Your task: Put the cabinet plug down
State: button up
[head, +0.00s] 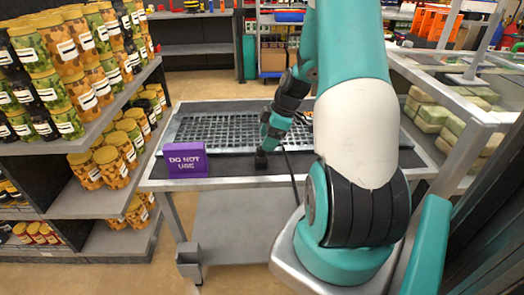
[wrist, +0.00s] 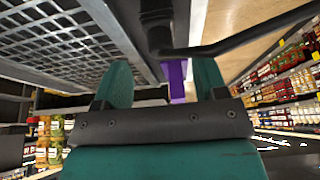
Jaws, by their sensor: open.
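The cabinet plug (head: 261,160) is a small black block standing on the dark front strip of the table, just below my gripper (head: 265,146). In the wrist view the dark plug (wrist: 158,32) shows at the top centre, with a black cable running off to the right. My gripper (wrist: 161,76) is open, its two teal fingers apart with the plug ahead between their lines. I cannot tell whether a finger touches it.
A purple "DO NOT USE" block (head: 185,160) stands on the table left of the plug. A metal grid (head: 215,130) covers the table's back part. A black cable (head: 291,170) hangs near my arm. Shelves of jars (head: 75,120) stand at left.

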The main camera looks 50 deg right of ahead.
jog(key=v, duration=0.5)
jog(key=w+a+r+g+y, duration=0.1)
jog(key=a+r, duration=0.4)
jog(key=a, duration=0.7)
jog(key=w+a+r+g, duration=0.1)
jog(key=a+r, duration=0.4)
jog(key=a, duration=0.8)
jog(key=s+a+r+m+g, duration=0.1)
jog(key=s+a+r, duration=0.2)
jog(key=s+a, duration=1.1)
jog(key=shift+a+r, duration=0.35)
jog(key=shift+a, duration=0.15)
jog(key=shift+s, duration=0.1)
